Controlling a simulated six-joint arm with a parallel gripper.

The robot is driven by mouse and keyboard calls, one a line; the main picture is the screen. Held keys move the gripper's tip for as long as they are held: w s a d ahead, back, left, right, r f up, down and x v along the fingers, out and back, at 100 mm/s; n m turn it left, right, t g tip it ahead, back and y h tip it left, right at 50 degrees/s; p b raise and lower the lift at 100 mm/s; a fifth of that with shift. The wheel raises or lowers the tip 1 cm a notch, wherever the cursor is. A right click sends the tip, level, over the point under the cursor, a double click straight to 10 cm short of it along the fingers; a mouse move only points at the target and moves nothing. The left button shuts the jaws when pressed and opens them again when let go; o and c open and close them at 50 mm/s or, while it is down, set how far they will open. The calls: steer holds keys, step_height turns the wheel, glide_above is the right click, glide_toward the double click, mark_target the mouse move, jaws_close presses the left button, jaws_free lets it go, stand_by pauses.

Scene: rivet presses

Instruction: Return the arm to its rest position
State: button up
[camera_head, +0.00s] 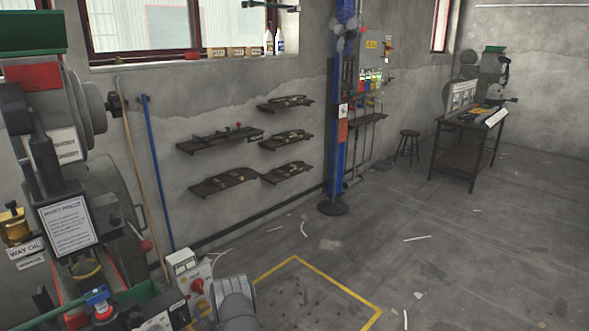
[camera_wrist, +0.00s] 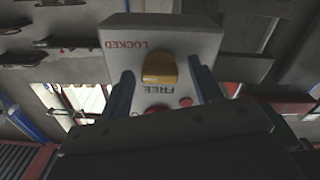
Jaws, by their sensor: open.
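My gripper (camera_wrist: 162,80) shows in the wrist view with its two dark fingers spread apart. A yellow knob (camera_wrist: 159,68) on a pale box (camera_wrist: 190,45) appears between the fingers, with a gap on each side. The box carries the words LOCKED and FREE, seen upside down, and red round parts lie below the knob. I cannot tell how far the fingertips are from the box. In the head view a grey part of my arm (camera_head: 235,302) stands at the bottom edge, and my gripper cannot be made out there.
A press with labels (camera_head: 68,222) fills the left side. A control box with a red button (camera_head: 188,272) stands close beside my arm. Wall shelves (camera_head: 220,138), a blue column (camera_head: 340,110) and a workbench (camera_head: 465,150) stand farther off. The floor (camera_head: 460,240) at right is mostly clear.

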steer(key=v, duration=1.8)
steer(key=w+a+m+g, duration=0.1)
steer(key=w+a+g, duration=0.1)
steer(key=w+a, duration=0.3)
steer(key=shift+f, duration=0.1)
